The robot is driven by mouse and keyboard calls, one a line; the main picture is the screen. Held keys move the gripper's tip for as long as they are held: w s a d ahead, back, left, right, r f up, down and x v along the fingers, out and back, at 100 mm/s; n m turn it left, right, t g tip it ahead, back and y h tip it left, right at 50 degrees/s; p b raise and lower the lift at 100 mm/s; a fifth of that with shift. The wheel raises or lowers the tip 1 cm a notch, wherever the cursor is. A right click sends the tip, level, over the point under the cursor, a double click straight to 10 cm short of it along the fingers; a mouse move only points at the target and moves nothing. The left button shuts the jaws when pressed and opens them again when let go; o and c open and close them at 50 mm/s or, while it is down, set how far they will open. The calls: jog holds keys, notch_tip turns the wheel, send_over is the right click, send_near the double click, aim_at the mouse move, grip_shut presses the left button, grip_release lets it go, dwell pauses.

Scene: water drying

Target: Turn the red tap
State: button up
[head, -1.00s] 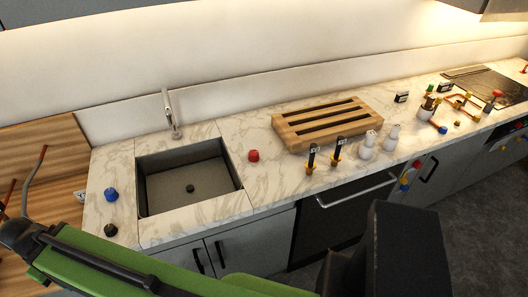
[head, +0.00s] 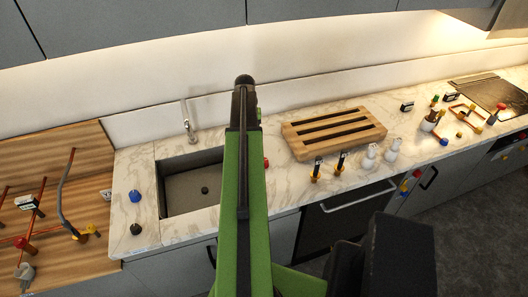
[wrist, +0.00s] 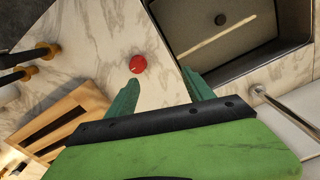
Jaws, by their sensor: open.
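The red tap (head: 266,162) is a small round red knob on the marble counter, just right of the sink. In the head view my green arm covers part of it. In the wrist view the red tap (wrist: 137,64) is fully visible on bare marble, ahead of and slightly left of the gap between my fingers. My gripper (wrist: 163,88) is open and empty, with two green fingers apart, above the counter. The fingers do not touch the tap. In the head view the fingertips are hidden behind the arm's dark end.
The sink (head: 183,210) lies left of the tap, with a metal faucet (head: 189,128) behind it. Blue (head: 135,196) and black (head: 135,229) knobs stand left of the sink. A wooden slatted board (head: 335,133) and black-and-orange handles (head: 340,163) stand to the right.

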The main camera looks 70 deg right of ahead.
jog(key=s+d+r+m, duration=0.1)
jog(key=s+d, duration=0.3)
jog(key=s, duration=0.2)
jog(key=f+b, duration=0.5)
jog(key=f, duration=0.1)
jog(key=f+b, duration=0.5)
jog(key=b, duration=0.1)
jog(key=f+b, duration=0.6)
jog(key=shift+w+a+f, duration=0.2)
jog(key=shift+a+f, duration=0.1)
jog(key=shift+r, duration=0.1)
